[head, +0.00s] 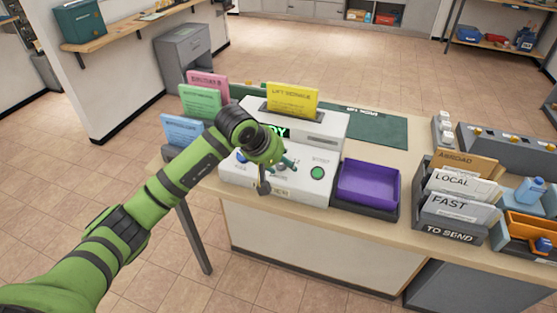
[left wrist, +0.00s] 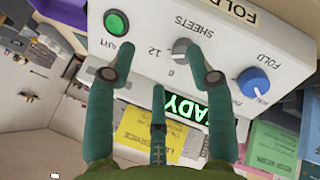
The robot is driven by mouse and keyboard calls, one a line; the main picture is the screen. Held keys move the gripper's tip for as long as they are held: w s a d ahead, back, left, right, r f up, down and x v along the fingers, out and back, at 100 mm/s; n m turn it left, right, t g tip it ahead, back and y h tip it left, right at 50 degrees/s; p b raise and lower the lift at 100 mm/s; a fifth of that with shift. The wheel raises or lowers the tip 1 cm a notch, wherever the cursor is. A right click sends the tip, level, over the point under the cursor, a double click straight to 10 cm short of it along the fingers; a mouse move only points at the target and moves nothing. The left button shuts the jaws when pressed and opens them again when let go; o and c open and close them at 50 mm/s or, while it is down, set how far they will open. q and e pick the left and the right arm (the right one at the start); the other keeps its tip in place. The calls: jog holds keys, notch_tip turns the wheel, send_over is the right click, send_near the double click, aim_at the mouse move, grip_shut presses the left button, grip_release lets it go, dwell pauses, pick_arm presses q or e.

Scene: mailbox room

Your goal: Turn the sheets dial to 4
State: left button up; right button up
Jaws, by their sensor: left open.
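The white folding machine (head: 298,187) stands on the table, with a lit green READY display (left wrist: 188,108). The left wrist view is upside down. My left gripper (head: 277,172) is open and empty in front of the panel. In the left wrist view my left gripper (left wrist: 160,48) has its fingers spread, and the dial is near the right-hand fingertip; I cannot tell if they touch. The dial's pointer is not clear. My right gripper is not in view.
A blue fold knob (left wrist: 255,82) and a green button (left wrist: 117,22) flank the dial. A purple tray (head: 368,183) stands right of the machine, then a TO SEND rack (head: 447,232). A yellow card (head: 292,99) stands on top; pink, green and blue cards stand left.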

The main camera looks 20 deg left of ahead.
aim_at(279, 164)
pick_arm(q)
jog(key=shift+m+y, duration=0.3)
jog(key=shift+y, duration=0.5)
jog(key=w+f, duration=0.1)
jog(key=w+a+f+p, duration=0.2)
jog(key=shift+w+f, duration=0.3)
jog(key=shift+f, duration=0.1)
jog(key=shift+w+f, duration=0.3)
jog(key=shift+f, duration=0.3)
grip_shut()
